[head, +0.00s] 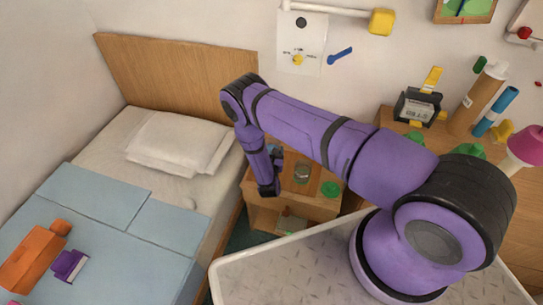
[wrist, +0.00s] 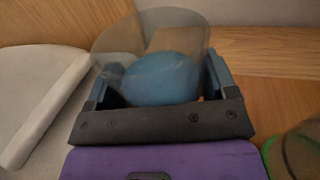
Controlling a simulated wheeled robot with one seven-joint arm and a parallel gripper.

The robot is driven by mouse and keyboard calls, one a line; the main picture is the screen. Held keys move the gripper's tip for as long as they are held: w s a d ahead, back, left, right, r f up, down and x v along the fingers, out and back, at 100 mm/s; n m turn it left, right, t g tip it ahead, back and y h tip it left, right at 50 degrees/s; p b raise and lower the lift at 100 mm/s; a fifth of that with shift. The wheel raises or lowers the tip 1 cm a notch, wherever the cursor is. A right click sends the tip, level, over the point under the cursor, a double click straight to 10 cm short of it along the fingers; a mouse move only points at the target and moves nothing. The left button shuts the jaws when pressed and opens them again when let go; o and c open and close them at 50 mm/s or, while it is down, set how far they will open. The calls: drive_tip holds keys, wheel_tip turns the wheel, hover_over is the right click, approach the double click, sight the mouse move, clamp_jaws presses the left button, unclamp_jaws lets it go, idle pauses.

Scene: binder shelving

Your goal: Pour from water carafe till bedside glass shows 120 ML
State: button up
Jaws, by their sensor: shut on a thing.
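My gripper (head: 272,184) hangs over the left part of the bedside table in the head view. In the wrist view my gripper (wrist: 160,85) is shut on a clear, wide-mouthed vessel, the water carafe (wrist: 118,42), with a rounded blue area in it that looks like water. In the head view my arm hides most of the carafe. A small clear glass (head: 302,173) stands on the bedside table, just right of my gripper. Any marks or level on it are too small to read. A cropped round clear thing with a green edge (wrist: 301,152) shows at the wrist view's lower right.
The wooden bedside table (head: 262,202) has a green disc (head: 331,189) on its right. The bed (head: 105,150) with white pillows (head: 178,142) is at the left. A desk with a cardboard tube (head: 478,100) and a pink lamp (head: 527,146) is at the right.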

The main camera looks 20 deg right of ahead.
drive_tip(key=shift+r, duration=2.5)
drive_tip(key=o, duration=0.8)
drive_tip(key=c, duration=0.7)
